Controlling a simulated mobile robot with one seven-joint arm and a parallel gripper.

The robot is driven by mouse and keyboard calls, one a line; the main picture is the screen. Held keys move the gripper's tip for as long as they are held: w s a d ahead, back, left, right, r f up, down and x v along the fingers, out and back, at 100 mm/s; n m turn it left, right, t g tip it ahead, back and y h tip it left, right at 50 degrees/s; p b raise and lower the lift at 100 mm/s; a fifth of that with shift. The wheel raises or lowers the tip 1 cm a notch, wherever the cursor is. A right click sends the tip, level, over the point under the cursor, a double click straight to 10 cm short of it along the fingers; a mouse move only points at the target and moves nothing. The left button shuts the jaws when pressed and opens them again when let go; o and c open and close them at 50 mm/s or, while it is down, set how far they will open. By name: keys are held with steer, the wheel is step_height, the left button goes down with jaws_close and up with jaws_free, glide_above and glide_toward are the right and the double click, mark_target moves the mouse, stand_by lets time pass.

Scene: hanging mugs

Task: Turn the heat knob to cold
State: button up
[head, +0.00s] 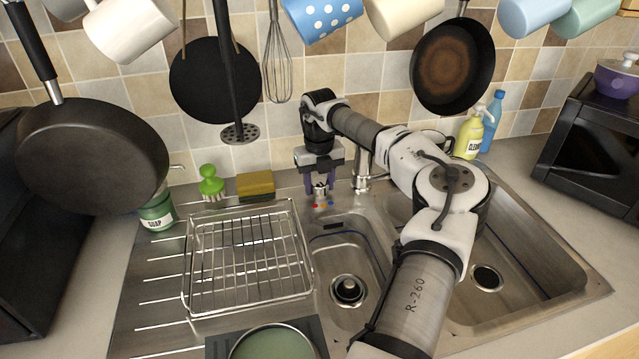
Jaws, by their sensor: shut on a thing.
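The heat knob (320,192) is a small metal knob at the back rim of the sink, left of the tap. Red, orange and blue marks sit at its base, red on the left and blue on the right. My gripper (320,186) comes down from above, with its two purplish fingers on either side of the knob, shut on it. The fingers hide the knob's sides. Which mark the knob points to is too small to tell.
The tap (362,170) stands close to the right of my gripper. A wire rack (248,262) is on the left, with a sponge (255,186) and a green brush (211,184) behind it. Pans, a whisk (279,60) and mugs hang above.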

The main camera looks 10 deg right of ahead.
mark_target(319, 182)
steer(key=shift+n, duration=1.1)
steer(key=shift+r, duration=0.1)
steer(key=o, duration=1)
steer(key=shift+c, duration=0.2)
step_height(319, 182, up, 12)
steer(key=b, duration=0.3)
